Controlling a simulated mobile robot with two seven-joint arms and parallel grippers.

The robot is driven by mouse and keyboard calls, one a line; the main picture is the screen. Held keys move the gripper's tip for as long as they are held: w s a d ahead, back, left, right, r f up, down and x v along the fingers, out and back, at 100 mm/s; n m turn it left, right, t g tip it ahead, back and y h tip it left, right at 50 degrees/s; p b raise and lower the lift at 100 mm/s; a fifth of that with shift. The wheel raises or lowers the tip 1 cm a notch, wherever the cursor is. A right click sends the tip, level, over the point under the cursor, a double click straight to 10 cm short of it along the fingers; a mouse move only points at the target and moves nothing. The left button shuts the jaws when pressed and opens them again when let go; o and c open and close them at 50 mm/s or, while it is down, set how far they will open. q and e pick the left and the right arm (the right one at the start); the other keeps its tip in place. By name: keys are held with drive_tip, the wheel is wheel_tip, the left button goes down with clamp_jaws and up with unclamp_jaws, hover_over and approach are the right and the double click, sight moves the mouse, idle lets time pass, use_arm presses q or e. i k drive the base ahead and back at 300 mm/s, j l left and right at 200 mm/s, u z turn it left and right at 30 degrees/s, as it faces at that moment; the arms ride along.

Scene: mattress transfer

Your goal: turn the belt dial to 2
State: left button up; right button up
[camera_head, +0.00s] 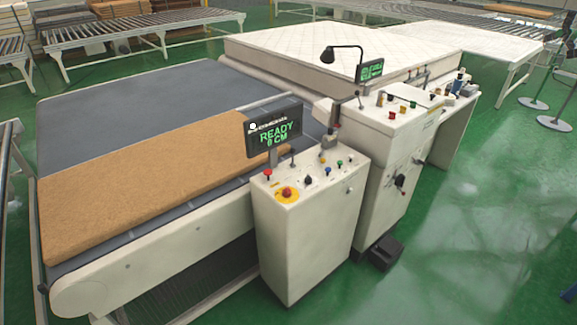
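A white control console (308,235) stands at the front end of the conveyor belt (150,85). Its black display (273,126) reads "READY 0 CM" in green. On its sloped top are a black knob (308,181), which may be the belt dial, a red emergency button on a yellow ring (287,194), and small red, green and blue buttons. The knob's setting is too small to read. A second, taller white console (385,150) behind it has coloured buttons and a dark handle on its side. Neither of my grippers is in view.
A brown slab (150,180) lies on the grey belt. A white mattress (330,55) lies behind the consoles. A black pedal box (385,252) sits on the floor beside the taller console. Roller conveyors stand at the back.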

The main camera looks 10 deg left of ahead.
sight(308, 180)
drive_tip(key=i+l+u, duration=0.1)
drive_tip(key=i+u, duration=0.2)
drive_tip(key=i, duration=1.95)
